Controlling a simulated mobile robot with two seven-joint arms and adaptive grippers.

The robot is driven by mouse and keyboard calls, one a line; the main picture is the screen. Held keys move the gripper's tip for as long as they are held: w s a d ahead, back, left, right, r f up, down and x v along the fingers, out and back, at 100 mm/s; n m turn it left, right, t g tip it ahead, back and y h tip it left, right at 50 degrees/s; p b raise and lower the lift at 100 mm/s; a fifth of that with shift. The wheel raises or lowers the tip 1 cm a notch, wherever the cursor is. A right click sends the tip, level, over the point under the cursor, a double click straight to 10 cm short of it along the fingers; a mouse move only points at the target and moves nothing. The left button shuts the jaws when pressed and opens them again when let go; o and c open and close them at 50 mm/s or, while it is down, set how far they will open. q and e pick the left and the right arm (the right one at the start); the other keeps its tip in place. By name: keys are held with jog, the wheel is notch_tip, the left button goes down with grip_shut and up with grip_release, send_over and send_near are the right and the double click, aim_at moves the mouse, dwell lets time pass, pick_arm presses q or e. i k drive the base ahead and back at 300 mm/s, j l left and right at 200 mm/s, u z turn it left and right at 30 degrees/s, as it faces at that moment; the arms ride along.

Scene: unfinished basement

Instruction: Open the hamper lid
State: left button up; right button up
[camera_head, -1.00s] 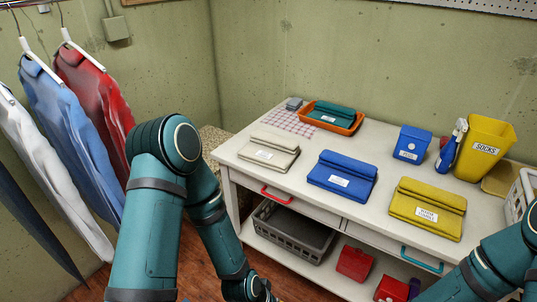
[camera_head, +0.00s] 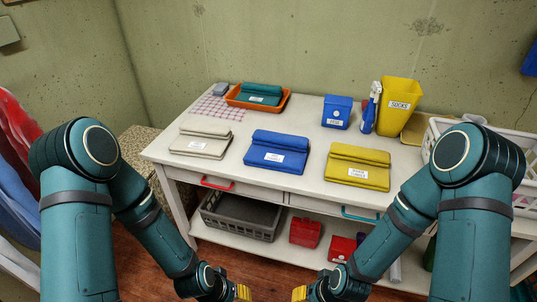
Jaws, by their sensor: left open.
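No hamper lid can be made out for certain. A beige speckled box-like thing (camera_head: 140,143) stands in the corner left of the table, partly hidden by my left arm and the table; I cannot tell if it is the hamper. My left gripper (camera_head: 243,292) is at the bottom edge, left of centre, with a yellow tip showing; it is open and holds nothing visible. My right gripper (camera_head: 299,293) is at the bottom edge just right of it, mostly cut off, its jaws unclear. Both are low in front of the table, apart from the speckled thing.
A white table (camera_head: 225,108) holds folded beige (camera_head: 201,141), blue (camera_head: 277,151) and yellow (camera_head: 358,167) cloths, an orange tray (camera_head: 286,103), a yellow socks bin (camera_head: 398,104) and a white basket (camera_head: 436,130). A grey crate (camera_head: 241,216) sits on its lower shelf. Clothes (camera_head: 17,205) hang at left.

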aim_at(135, 140)
jog(key=u, duration=1.35)
